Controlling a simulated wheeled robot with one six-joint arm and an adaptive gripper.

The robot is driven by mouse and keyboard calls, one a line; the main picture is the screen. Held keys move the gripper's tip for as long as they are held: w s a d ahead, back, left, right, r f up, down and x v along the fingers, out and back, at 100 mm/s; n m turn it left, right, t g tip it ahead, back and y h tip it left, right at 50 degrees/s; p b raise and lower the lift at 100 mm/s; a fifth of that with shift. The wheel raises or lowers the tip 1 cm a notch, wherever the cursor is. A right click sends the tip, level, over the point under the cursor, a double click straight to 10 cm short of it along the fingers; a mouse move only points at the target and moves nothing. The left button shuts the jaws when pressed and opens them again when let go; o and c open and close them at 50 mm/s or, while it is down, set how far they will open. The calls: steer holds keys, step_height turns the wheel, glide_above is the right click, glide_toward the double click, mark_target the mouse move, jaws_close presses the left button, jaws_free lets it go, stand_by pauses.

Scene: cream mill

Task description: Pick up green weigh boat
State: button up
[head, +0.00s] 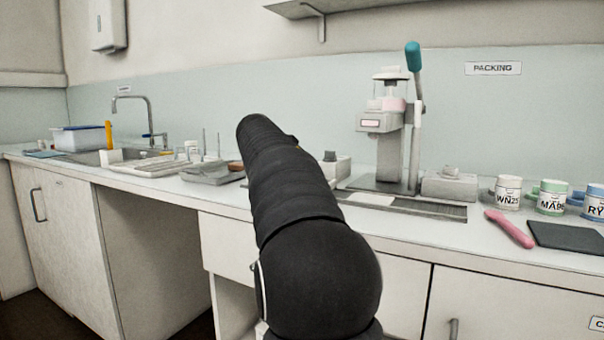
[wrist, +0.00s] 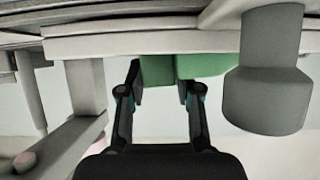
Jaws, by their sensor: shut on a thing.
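My gripper (wrist: 160,80) shows in the wrist view, with its two dark fingers at the middle. It is shut on the green weigh boat (wrist: 204,65), which shows as a green shape at and beyond the fingertips. Part of the boat extends to the right of the fingers, and its far side is cut off by a pale slab-like surface. In the head view my dark arm reaches over the counter and hides the gripper and the boat.
The counter (head: 270,212) carries a press with a teal-handled lever (head: 413,56). Labelled tubs (head: 552,198), a pink tool (head: 510,229) and a dark mat (head: 570,237) lie right. Trays and a sink tap (head: 150,110) are left. A grey cylinder (wrist: 265,70) is close right of my gripper.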

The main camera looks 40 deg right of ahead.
steer(key=shift+r, duration=0.75)
steer(key=shift+r+p, duration=0.35)
steer(key=shift+r, duration=0.6)
steer(key=s+a+b, duration=0.1)
steer(key=s+a, duration=0.1)
steer(key=s, duration=0.3)
steer(key=s+a+b, duration=0.1)
steer(key=s+a, duration=0.2)
steer(key=s, duration=0.2)
steer(key=s+a+b, duration=0.2)
steer(key=s+a, duration=0.1)
steer(key=s, duration=0.3)
steer(key=shift+f, duration=0.2)
